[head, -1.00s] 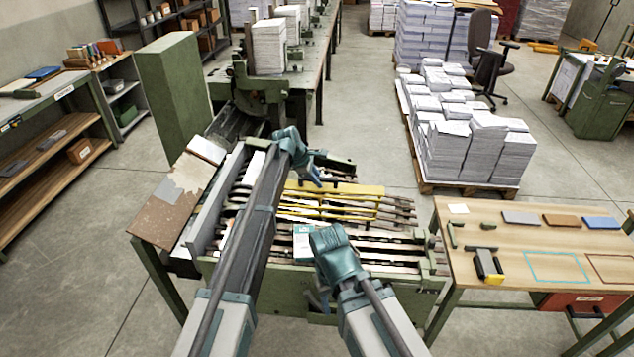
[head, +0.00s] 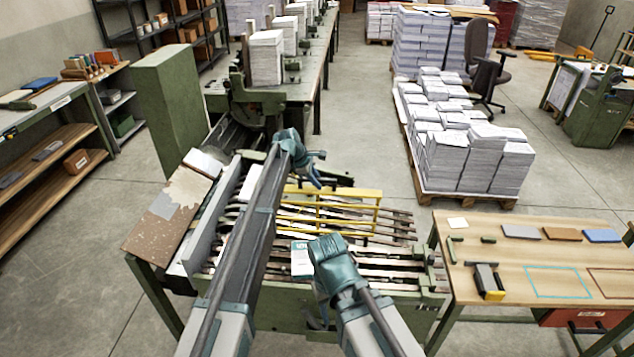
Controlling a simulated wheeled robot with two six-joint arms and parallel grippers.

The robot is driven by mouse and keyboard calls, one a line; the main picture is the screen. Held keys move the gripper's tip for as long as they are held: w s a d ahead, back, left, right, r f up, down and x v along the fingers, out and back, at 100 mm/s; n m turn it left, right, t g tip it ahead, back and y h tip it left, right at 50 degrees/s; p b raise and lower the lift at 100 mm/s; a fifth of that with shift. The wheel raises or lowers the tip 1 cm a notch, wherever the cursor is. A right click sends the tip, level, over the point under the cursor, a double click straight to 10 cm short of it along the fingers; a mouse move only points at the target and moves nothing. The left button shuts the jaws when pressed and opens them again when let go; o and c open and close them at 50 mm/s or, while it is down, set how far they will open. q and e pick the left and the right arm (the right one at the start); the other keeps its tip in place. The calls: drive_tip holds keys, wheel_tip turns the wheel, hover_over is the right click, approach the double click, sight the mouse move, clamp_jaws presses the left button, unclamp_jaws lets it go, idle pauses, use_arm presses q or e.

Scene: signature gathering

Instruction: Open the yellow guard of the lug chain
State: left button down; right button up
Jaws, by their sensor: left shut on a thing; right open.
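The yellow guard (head: 352,193) is a barred frame over the lug chain (head: 395,236) of the green machine. It stands tilted up, its top rail raised above the dark and pale chain rails. My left gripper (head: 316,183) is at the top rail near its left half and is shut on it; the fingertips are small and partly hidden. My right gripper (head: 322,308) is open, low over the machine's front side, largely hidden behind its own wrist.
A white and teal item (head: 301,260) lies on the chain between my arms. A wooden table (head: 480,224) with small tools stands at right. A loaded paper pallet (head: 465,200) is behind it. A brown sloped board (head: 150,232) is on the machine's left.

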use_arm(q)
drive_tip(key=c, duration=0.8)
unclamp_jaws()
drive_tip(key=shift+r, duration=0.15)
drive_tip(key=p+v, duration=1.2)
drive_tip(key=v, duration=0.1)
drive_tip(key=shift+r, duration=0.25)
drive_tip(key=shift+a, duration=0.15)
drive_tip(key=shift+s+f, duration=0.1)
